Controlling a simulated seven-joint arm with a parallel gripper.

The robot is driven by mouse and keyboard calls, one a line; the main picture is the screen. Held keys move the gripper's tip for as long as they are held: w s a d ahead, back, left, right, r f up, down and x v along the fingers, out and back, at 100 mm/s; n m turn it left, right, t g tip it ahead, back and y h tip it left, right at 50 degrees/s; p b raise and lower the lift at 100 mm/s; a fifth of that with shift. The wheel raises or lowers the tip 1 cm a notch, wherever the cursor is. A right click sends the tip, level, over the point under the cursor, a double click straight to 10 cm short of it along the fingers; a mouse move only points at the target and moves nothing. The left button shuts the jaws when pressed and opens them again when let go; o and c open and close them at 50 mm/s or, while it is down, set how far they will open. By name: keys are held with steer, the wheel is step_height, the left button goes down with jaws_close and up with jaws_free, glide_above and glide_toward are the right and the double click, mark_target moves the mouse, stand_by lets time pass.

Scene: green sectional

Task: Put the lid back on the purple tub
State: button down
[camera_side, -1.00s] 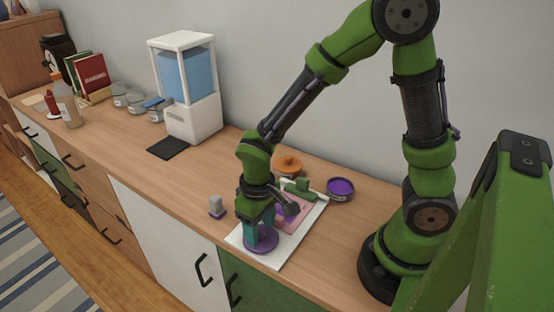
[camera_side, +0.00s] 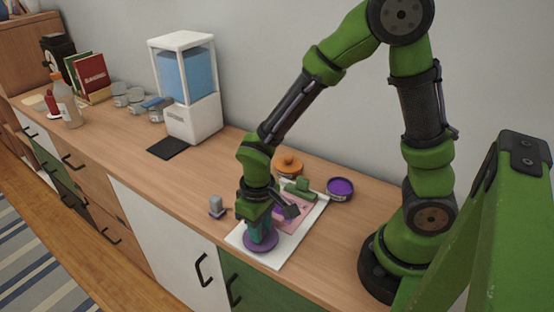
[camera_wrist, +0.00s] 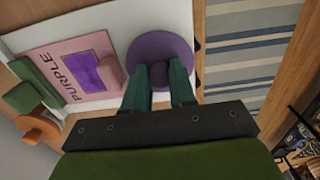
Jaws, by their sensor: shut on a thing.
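The purple lid (camera_side: 262,242) is a round disc with a central knob, on the front part of the white board (camera_side: 286,262). My gripper (camera_side: 262,236) is directly above it, fingers pointing down. In the wrist view, the two teal fingers of my gripper (camera_wrist: 159,80) are shut on the knob of the purple lid (camera_wrist: 160,47). The lid looks to be at the board's surface; I cannot tell if there is a gap. The purple tub (camera_side: 340,186) stands at the back right, beside the board, open at the top with purple contents.
A pink card reading "PURPLE" (camera_wrist: 60,75) with a purple square lies on the board, near a green block (camera_wrist: 32,105). An orange lidded tub (camera_side: 288,165) stands behind. A small grey-and-purple item (camera_side: 216,208) stands left. A blue-filled dispenser (camera_side: 190,85) is farther back.

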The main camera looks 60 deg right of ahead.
step_height(320, 180, up, 10)
steer(key=d+f, duration=0.1)
steer(key=d+m, duration=0.5)
steer(key=d, duration=0.7)
steer(key=s+d+m, duration=0.7)
steer(key=s+d, duration=0.1)
steer(key=d, duration=0.4)
steer(key=shift+s+d+f, duration=0.1)
steer(key=shift+d+f, duration=0.05)
steer(key=shift+f, duration=3.2)
steer(key=shift+f, duration=0.2)
steer(key=c, duration=0.8)
jaws_free()
steer(key=shift+c, duration=0.2)
steer(key=shift+o, duration=0.3)
